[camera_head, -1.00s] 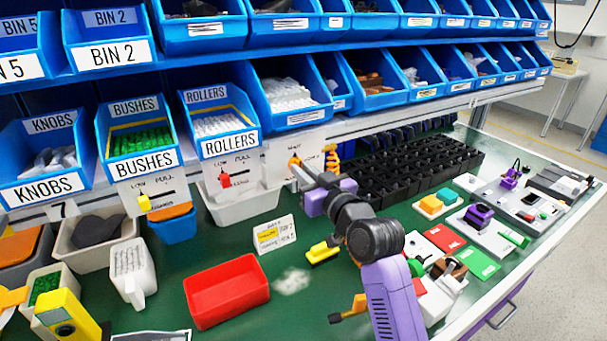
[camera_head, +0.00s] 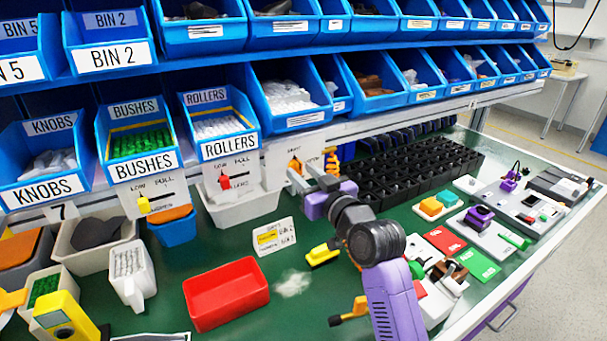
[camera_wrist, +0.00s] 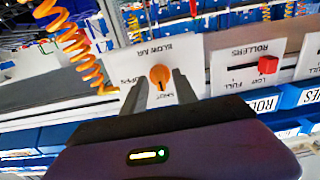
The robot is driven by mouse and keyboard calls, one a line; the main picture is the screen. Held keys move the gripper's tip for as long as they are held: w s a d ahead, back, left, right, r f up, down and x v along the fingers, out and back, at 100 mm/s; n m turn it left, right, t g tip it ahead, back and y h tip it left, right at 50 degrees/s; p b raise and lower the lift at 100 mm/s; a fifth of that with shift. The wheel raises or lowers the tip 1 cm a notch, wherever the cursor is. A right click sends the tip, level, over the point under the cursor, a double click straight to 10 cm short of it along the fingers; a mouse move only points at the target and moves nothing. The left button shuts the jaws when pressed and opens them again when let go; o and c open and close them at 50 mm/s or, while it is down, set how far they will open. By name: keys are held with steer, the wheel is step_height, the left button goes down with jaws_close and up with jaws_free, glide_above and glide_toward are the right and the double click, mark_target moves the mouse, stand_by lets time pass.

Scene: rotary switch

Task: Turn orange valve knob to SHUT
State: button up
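The orange valve knob (camera_head: 295,166) is on a white label plate (camera_head: 275,158) under the shelf edge, right of the ROLLERS bin. In the wrist view the orange knob (camera_wrist: 160,74) appears upside down, with the SHUT label close below it and OPEN to its left. A dark mark on the knob points down toward SHUT. My gripper (camera_head: 301,173) is open in front of the knob. In the wrist view my gripper (camera_wrist: 158,82) has one finger on each side of the knob, with gaps visible, and holds nothing.
A red slider (camera_head: 225,181) and a yellow slider (camera_head: 144,204) are on plates to the left. An orange coiled hose (camera_wrist: 75,45) hangs beside the valve plate. A black grid tray (camera_head: 410,165) and a red bin (camera_head: 226,293) are on the green bench.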

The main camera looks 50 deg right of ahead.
steer(key=v, duration=0.7)
steer(key=shift+s+b, duration=0.3)
steer(key=shift+b, duration=0.15)
steer(key=s+a+f+n+g+y, duration=0.1)
steer(key=s+a+f, duration=0.4)
steer(key=s, duration=0.5)
steer(key=s+a+f+n+y, duration=0.1)
steer(key=s+a+f, duration=0.4)
steer(key=s+a, duration=0.5)
steer(key=s+a+f+n+g+y, duration=0.1)
steer(key=s+a+f+y, duration=0.2)
steer(key=s+a+f, duration=0.2)
steer(key=s+a, duration=0.3)
steer(key=s, duration=0.4)
steer(key=shift+f+g, duration=0.2)
steer(key=shift+g, duration=0.1)
steer(key=shift+s, duration=0.1)
steer(key=shift+c, duration=0.2)
stand_by(0.7)
